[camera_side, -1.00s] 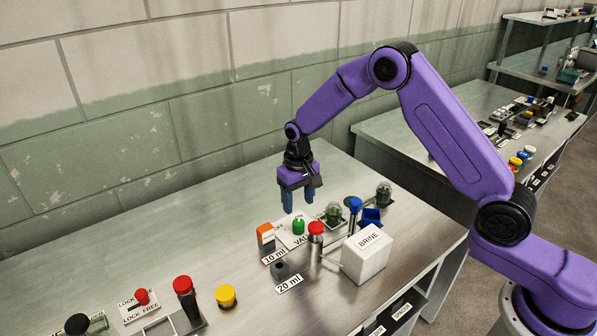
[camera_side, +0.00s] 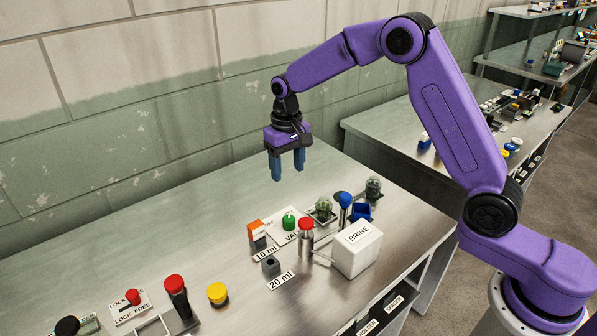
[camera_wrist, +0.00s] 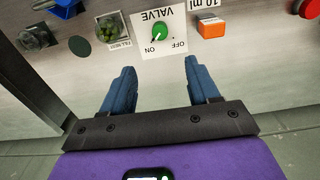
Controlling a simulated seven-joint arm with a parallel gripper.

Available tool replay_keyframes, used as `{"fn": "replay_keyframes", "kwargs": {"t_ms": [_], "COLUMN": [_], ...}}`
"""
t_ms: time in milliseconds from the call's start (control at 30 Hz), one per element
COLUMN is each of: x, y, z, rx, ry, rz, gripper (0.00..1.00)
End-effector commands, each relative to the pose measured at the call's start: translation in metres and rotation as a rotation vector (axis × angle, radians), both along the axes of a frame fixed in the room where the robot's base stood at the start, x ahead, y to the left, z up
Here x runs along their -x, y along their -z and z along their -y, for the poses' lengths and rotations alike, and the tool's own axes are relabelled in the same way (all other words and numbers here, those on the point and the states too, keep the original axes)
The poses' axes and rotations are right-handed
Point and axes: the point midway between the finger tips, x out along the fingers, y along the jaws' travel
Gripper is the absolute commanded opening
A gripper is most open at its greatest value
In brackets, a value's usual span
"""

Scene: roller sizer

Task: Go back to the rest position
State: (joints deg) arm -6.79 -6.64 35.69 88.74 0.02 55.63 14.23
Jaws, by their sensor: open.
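My gripper (camera_side: 287,166) hangs above the bench near its back edge, fingers pointing down. Its two blue fingers are apart with nothing between them; they also show apart in the wrist view (camera_wrist: 158,88). Below and in front of it is the valve plate with a green knob (camera_side: 290,220), which shows in the wrist view (camera_wrist: 160,32) between the ON and OFF marks. The fingers are clear of the knob and of the bench.
Around the valve stand an orange-topped block (camera_side: 255,231), a red-topped post (camera_side: 305,236), a white BRINE box (camera_side: 357,249), glass jars (camera_side: 323,208) and a blue-topped post (camera_side: 345,205). Red and yellow (camera_side: 217,293) buttons stand front left. The back of the bench is bare.

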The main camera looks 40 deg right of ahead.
Motion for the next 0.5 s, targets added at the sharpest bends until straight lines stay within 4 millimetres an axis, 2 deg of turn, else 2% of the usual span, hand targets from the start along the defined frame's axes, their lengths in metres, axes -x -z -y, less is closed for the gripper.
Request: {"fn": "replay_keyframes", "kwargs": {"t_ms": [167,267,500], "x": [0.017,0.037,0.098], "y": [-0.011,-0.021,-0.043], "z": [-0.01,-0.018,-0.029], "rx": [-0.001,-0.002,-0.004], "ry": [-0.066,-0.137,-0.325], "rz": [0.004,0.006,0.01], "gripper": [0.6,0.6,0.6]}}
